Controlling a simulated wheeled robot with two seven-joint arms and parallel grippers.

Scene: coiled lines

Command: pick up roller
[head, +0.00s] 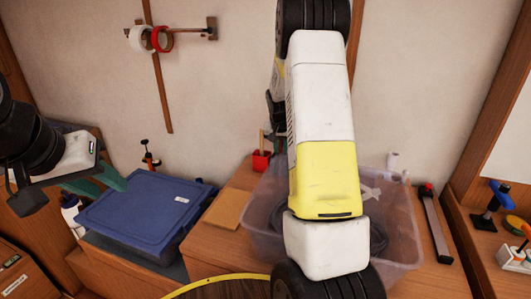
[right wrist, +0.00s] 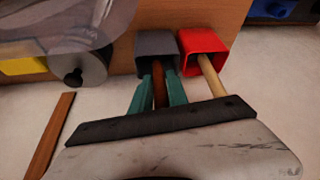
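A dark brown handle (right wrist: 160,88) stands in a grey square cup (right wrist: 157,46). I take this to be the roller, though its head does not show. The teal fingers of my right gripper (right wrist: 160,92) lie close along both sides of the handle, with no clear gap, and appear shut on it. In the head view my right arm hides most of this spot. My left gripper (head: 108,184) is at the left, apart from the handle, its teal fingers seemingly open and empty above the blue lid.
A red cup (head: 262,160) with a light wooden stick stands beside the grey cup. A clear bin (head: 262,235) with dark coils is at the right, a blue-lidded box (head: 140,215) at the left. Tape rolls (head: 152,39) hang on the wall. A yellow hoop (head: 215,281) lies in front.

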